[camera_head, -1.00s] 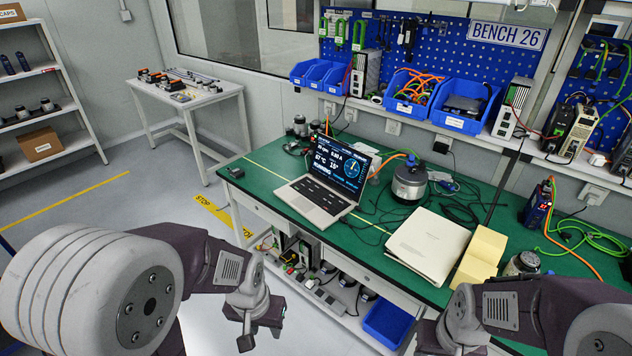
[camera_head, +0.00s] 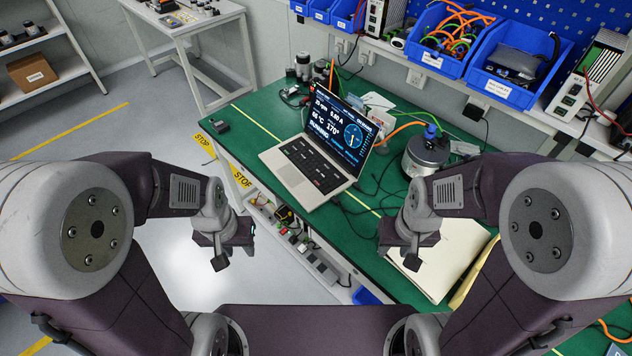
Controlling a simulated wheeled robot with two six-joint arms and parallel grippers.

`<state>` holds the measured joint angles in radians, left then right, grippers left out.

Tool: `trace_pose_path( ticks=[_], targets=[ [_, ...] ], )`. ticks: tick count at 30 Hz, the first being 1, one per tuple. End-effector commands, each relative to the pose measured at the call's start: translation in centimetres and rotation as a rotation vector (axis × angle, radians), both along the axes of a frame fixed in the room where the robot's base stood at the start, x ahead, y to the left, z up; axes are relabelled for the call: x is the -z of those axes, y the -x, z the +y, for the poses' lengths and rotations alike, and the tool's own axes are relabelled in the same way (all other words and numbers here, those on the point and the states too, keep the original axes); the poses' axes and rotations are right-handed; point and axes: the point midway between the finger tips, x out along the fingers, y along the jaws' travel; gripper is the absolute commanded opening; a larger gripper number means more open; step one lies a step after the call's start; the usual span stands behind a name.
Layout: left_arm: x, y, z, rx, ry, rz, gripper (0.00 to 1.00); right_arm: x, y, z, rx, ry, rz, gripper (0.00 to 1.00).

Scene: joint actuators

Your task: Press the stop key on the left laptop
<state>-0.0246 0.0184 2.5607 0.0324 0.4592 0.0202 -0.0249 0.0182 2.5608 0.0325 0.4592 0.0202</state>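An open laptop (camera_head: 318,152) stands on the green bench top near its left end, its screen lit with a dial and readouts. Its keyboard (camera_head: 313,164) has dark keys; the stop key cannot be made out at this size. It is the only laptop in view. My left gripper (camera_head: 234,256) hangs in front of the bench, left of and below the laptop, apart from it.
A round metal motor (camera_head: 424,155) stands right of the laptop, with loose cables around it. Blue bins (camera_head: 450,40) sit on the shelf behind. A small dark box (camera_head: 220,126) lies at the bench's left end.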

Motion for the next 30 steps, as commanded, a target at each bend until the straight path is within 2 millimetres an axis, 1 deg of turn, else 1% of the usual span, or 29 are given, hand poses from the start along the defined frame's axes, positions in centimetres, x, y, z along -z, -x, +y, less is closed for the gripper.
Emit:
trace_pose_path(
  ticks=[7,8,9,11,12,30],
  targets=[
    [0.01,-0.03,-0.01,0.0,0.0,0.0,0.36,0.01,-0.03,0.0,0.0,0.0,0.0,0.36],
    [0.01,-0.03,-0.01,0.0,0.0,0.0,0.34,0.01,-0.03,0.0,0.0,0.0,0.0,0.36],
    [0.01,-0.03,-0.01,0.0,0.0,0.0,0.22,0.01,-0.03,0.0,0.0,0.0,0.0,0.36],
    [0.01,-0.03,0.0,0.0,0.0,0.0,0.06,0.01,-0.03,0.0,0.0,0.0,0.0,0.36],
    [0.01,-0.03,0.0,0.0,0.0,0.0,0.0,0.01,-0.03,0.0,0.0,0.0,0.0,0.36],
    [0.01,-0.03,0.0,0.0,0.0,0.0,0.0,0.01,-0.03,0.0,0.0,0.0,0.0,0.36]
  ],
)
